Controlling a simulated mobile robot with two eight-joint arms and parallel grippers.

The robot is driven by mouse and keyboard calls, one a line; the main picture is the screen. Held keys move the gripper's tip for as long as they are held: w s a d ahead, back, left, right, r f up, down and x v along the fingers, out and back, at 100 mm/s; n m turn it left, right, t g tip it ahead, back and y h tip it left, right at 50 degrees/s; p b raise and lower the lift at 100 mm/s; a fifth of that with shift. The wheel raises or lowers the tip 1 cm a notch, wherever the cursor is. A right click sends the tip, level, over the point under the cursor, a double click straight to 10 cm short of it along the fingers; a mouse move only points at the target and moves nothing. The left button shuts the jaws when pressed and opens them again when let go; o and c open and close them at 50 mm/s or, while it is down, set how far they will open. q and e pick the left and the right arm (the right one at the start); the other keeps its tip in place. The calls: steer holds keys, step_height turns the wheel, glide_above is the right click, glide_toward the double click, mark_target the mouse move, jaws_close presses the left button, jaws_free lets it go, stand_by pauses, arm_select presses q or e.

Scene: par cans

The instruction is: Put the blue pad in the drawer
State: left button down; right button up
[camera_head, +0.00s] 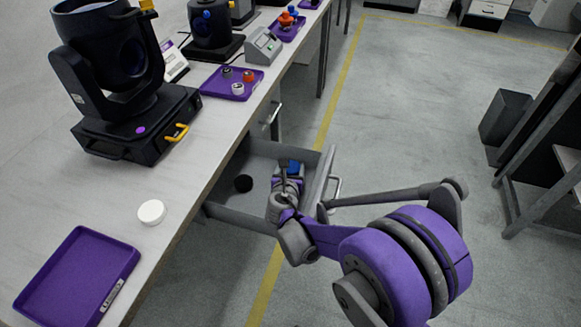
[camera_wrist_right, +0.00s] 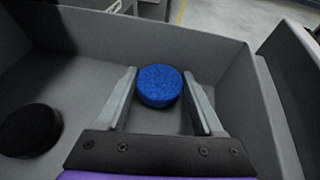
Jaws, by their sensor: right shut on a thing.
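The blue pad (camera_head: 294,167) is a small round disc, and it also shows in the right wrist view (camera_wrist_right: 159,85). My right gripper (camera_head: 289,171) reaches down into the open grey drawer (camera_head: 323,175) under the bench. In the right wrist view its two fingertips (camera_wrist_right: 160,77) are on either side of the blue pad, shut on it. The drawer's walls (camera_wrist_right: 242,88) surround the pad in that view. I cannot tell whether the pad touches the drawer floor. My left gripper is not in view.
A black round pad (camera_head: 243,184) lies in the drawer, left of my gripper. On the bench are a white round pad (camera_head: 151,212), an empty purple tray (camera_head: 78,275), a large black stage light (camera_head: 115,75) and a purple tray with small parts (camera_head: 216,82). Floor right of the drawer is clear.

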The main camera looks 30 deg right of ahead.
steer(key=o, duration=1.3)
steer(key=shift+r, duration=0.15)
steer(key=shift+r+p, duration=0.5)
steer(key=shift+p, duration=0.1)
steer(key=p+v, duration=0.2)
steer(key=v, duration=1)
